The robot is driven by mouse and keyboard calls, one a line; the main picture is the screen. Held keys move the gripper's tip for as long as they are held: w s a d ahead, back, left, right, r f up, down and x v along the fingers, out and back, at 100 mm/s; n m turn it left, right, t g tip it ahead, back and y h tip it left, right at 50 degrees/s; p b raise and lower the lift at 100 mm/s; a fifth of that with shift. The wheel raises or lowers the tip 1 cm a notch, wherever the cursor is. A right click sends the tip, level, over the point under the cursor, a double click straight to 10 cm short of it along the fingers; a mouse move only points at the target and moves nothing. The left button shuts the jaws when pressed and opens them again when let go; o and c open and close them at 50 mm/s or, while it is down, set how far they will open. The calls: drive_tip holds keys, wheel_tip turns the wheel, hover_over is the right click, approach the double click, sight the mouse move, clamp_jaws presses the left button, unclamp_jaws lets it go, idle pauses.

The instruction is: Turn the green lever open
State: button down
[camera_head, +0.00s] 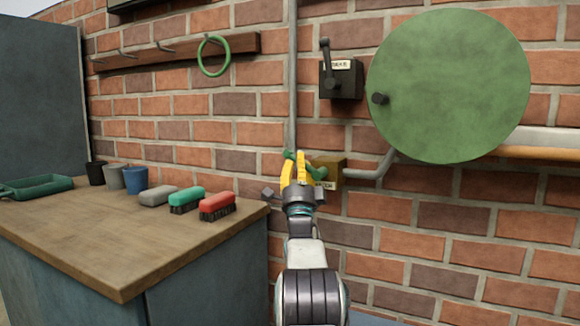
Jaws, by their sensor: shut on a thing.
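The green lever (317,172) is on a brass-coloured valve box (329,171) fixed to the brick wall, at the end of a grey pipe. My gripper (296,156), with yellow fingers, is in front of the lever and shut on it. Green parts show behind and to the right of the fingers. The fingers hide the middle of the lever, so its exact angle is hard to tell. A label on the box is partly covered by my gripper.
A wooden-topped bench (130,250) stands at left with a green tray (38,187), several cups, a grey block and two brushes (217,206). A black lever switch (340,78) and a large green disc (448,87) are on the wall above right. A green ring (228,57) hangs from the hook rail.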

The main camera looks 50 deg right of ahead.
drive_tip(key=shift+s+d, duration=0.1)
drive_tip(key=c, duration=1.3)
unclamp_jaws()
drive_tip(key=shift+o, duration=0.2)
drive_tip(key=shift+f, duration=0.15)
drive_tip(key=v, duration=1.1)
drive_tip(key=shift+s+a+f, duration=0.2)
drive_tip(key=shift+s+a, duration=0.05)
drive_tip(key=shift+s, duration=0.05)
